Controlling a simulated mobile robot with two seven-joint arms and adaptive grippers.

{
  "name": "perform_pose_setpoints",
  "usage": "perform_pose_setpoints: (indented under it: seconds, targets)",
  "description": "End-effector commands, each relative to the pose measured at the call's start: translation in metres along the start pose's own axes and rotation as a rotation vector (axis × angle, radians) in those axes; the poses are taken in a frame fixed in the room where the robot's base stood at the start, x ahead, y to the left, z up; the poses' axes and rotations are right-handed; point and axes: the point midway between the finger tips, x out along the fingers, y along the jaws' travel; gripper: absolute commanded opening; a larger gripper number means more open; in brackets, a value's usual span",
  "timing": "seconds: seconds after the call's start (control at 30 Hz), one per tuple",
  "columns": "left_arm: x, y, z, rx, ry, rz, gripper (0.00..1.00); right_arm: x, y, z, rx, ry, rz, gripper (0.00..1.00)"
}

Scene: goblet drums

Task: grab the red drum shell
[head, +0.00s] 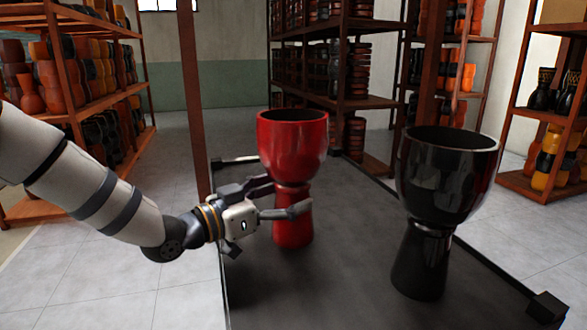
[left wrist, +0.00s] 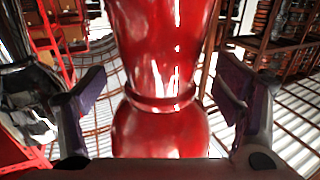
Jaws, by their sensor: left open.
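The glossy red drum shell (head: 292,145) stands upright on the dark table (head: 330,265), with a wide bowl above a narrow waist and a flared foot. My left gripper (head: 288,195) reaches in from the left at the height of the waist. Its two fingers are spread, one on each side of the drum. In the left wrist view the red drum shell (left wrist: 160,130) fills the middle between the open fingers (left wrist: 162,88), with a visible gap on both sides. Its raised waist ring shows there. My right gripper is in neither view.
A glossy black drum (head: 445,175) stands upright on the table to the right of the red one. The table has a raised dark edge with corner blocks (head: 546,307). Shelves of drums (head: 75,95) stand left, behind and right. The table's front middle is clear.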

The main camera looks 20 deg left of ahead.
Motion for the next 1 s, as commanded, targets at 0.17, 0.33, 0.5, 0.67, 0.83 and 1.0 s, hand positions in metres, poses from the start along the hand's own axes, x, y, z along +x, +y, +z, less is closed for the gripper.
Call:
perform_pose_setpoints:
  seconds: [0.17,0.33,0.5,0.67,0.83,1.0]
  targets:
    - [0.020,0.001,0.002,-0.002,-0.003,0.001,0.84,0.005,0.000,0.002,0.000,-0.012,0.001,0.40]
    - [0.020,0.000,0.001,-0.001,-0.001,0.000,0.84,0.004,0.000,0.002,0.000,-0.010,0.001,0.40]
    - [0.020,0.000,0.001,-0.001,-0.001,0.000,0.48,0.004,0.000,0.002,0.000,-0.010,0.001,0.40]
    - [0.020,0.000,0.001,-0.001,-0.002,0.000,0.11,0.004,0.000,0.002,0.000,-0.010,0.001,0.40]
    - [0.020,0.000,-0.001,0.001,0.003,0.000,0.04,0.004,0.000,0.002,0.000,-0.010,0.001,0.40]
    - [0.020,0.000,-0.006,0.002,0.003,0.000,0.04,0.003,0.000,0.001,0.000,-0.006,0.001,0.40]
